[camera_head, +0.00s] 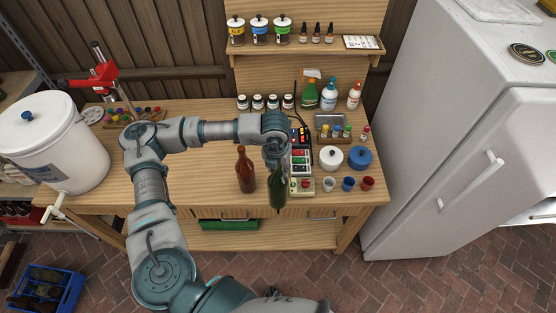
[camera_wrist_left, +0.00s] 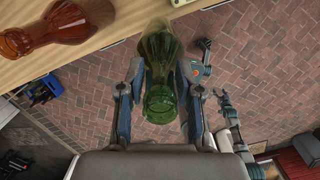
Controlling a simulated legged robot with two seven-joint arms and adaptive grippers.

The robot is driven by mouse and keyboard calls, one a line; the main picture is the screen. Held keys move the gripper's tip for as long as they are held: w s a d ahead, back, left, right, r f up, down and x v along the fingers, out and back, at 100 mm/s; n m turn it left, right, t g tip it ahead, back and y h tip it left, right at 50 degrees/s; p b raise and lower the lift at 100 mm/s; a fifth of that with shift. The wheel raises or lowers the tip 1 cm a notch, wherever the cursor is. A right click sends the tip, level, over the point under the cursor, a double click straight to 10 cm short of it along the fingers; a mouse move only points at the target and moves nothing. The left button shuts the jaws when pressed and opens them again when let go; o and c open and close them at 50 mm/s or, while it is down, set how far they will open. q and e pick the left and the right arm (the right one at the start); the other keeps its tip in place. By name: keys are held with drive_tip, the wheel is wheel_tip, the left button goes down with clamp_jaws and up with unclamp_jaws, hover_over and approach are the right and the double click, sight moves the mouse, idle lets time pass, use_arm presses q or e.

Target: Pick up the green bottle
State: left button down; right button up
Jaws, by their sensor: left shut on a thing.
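The dark green bottle (camera_head: 277,196) hangs upright below my left gripper (camera_head: 276,161) near the front edge of the wooden workbench in the head view. In the left wrist view the green bottle (camera_wrist_left: 157,65) lies between the two fingers of my left gripper (camera_wrist_left: 158,90), which is shut on it near the neck. The bottle shows against the brick floor there, past the bench edge. A brown bottle (camera_head: 245,172) stands just left of the green one; it also shows at the top left of the wrist view (camera_wrist_left: 50,30).
The workbench (camera_head: 210,196) holds a control box (camera_head: 300,150), white and blue pots (camera_head: 331,157) and small cups (camera_head: 348,184) to the right. A white bucket (camera_head: 52,140) stands at left, a fridge (camera_head: 460,150) at right. A blue crate (camera_head: 48,287) is on the floor.

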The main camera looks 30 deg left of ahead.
use_arm(q)
drive_tip(key=s+d+b, duration=0.2)
drive_tip(key=s+d, duration=0.2)
drive_tip(key=s, duration=0.3)
drive_tip(key=shift+d+r, duration=0.15)
drive_tip(key=shift+r, duration=0.3)
drive_tip(key=shift+s, duration=0.1)
